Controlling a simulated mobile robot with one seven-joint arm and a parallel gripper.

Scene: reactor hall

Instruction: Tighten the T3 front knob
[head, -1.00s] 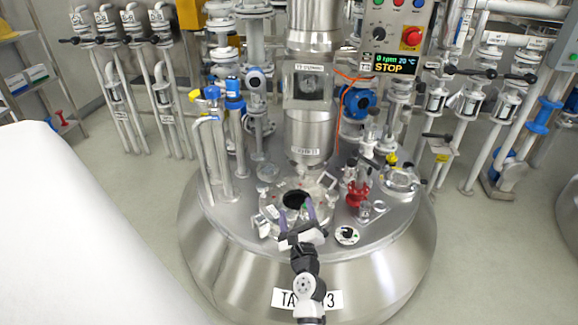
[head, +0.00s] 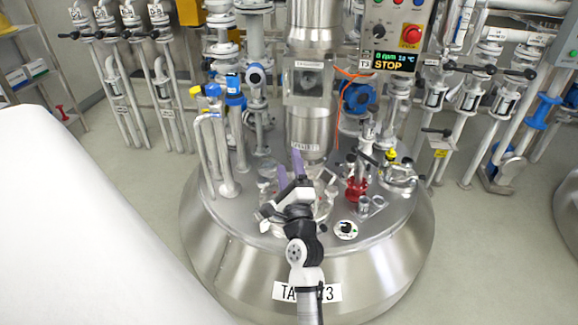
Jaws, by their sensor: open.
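The T3 tank (head: 215,255) is a wide steel vessel with a domed top and a partly covered name label (head: 306,292). A round hatch (head: 322,208) sits on its top, behind and around my gripper (head: 290,160). My gripper has two purple fingers, pointing away from me over the hatch area, apart and with nothing seen between them. The wrist covers much of the hatch. I cannot make out the front knob; contact with the hatch cannot be told.
A steel column (head: 310,130) rises behind the hatch. Bent white pipes (head: 222,160) stand at left. A control box (head: 395,30) showing STOP hangs at upper right.

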